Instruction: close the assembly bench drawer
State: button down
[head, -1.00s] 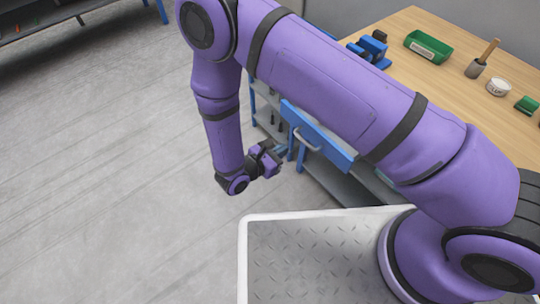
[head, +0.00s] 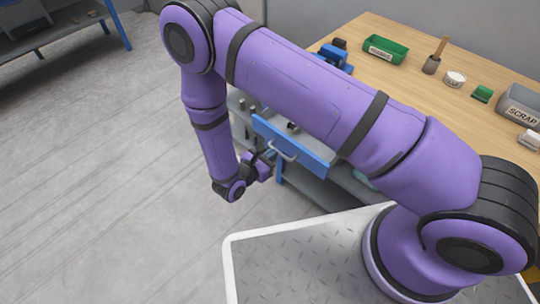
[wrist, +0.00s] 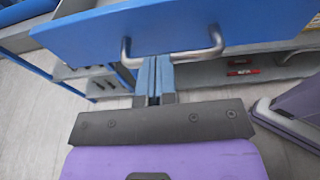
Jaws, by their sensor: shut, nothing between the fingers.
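The assembly bench drawer has a blue front (head: 292,147) with a grey bar handle (head: 283,153), and it stands pulled out from the bench (head: 400,75). Some dark contents show behind its front. In the wrist view the blue drawer front (wrist: 190,28) fills the top, with the handle (wrist: 195,54) below it. My gripper (wrist: 154,62) is shut and empty, its fingertips by the handle, between the handle's two ends. I cannot tell if they touch it. In the head view my gripper (head: 258,160) is just left of the handle.
On the bench top are a green bin (head: 385,50), a blue vise-like tool (head: 336,56), a cup with a wooden-handled tool (head: 432,64), a white tub (head: 455,79) and a grey scrap bin (head: 520,104). A grey lower shelf lies under the drawer. Open floor (head: 100,170) is at left.

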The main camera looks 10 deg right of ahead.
jog(key=r+x, duration=0.1)
jog(key=x, duration=0.6)
jog(key=r+x, duration=0.2)
jog(key=x, duration=0.5)
jog(key=d+r+x, duration=0.1)
jog(key=x, duration=0.7)
jog(key=shift+w+d+r, duration=0.15)
jog(key=shift+r, duration=0.15)
jog(key=shift+w+d, duration=0.2)
jog(key=shift+d, duration=0.1)
jog(key=shift+w+d+r, duration=0.1)
